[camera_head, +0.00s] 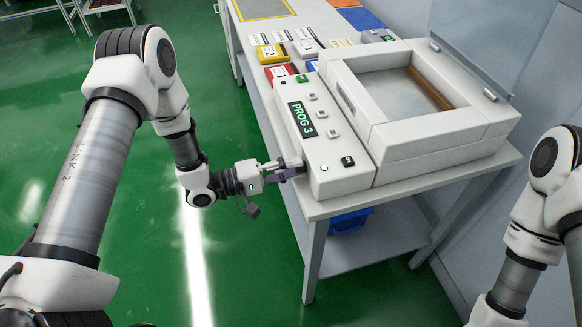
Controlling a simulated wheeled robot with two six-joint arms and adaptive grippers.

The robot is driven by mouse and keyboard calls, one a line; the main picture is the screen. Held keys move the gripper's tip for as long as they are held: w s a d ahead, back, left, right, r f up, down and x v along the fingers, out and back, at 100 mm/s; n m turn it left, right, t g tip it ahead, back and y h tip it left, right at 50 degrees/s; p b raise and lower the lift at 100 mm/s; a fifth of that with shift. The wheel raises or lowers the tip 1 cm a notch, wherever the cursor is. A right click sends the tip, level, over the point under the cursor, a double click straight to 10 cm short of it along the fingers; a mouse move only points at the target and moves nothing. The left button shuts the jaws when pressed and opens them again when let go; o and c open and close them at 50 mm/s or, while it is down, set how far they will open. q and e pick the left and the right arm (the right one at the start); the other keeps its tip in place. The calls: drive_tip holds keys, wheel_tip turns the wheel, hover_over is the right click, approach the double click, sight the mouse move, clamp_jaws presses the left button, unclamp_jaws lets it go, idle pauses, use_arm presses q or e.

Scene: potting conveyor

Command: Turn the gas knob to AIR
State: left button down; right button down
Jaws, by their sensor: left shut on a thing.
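A white machine with a sloped control panel (330,160) stands on the table, its display reading PROG 3. My left gripper (290,169) reaches from the left to the panel's near left side, low at its front end. Its fingers are shut on the gas knob there, which they mostly hide. Its pointer and any AIR label cannot be read. My right arm shows at the right edge, but its gripper is out of the picture.
The machine has an open-topped white chamber (400,113) and a raised clear lid (495,40). Yellow (270,54) and red (281,71) labelled blocks lie behind the panel. A blue bin (348,221) sits on the lower shelf.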

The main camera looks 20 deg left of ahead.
use_arm(q)
drive_tip(key=c, duration=0.9)
unclamp_jaws()
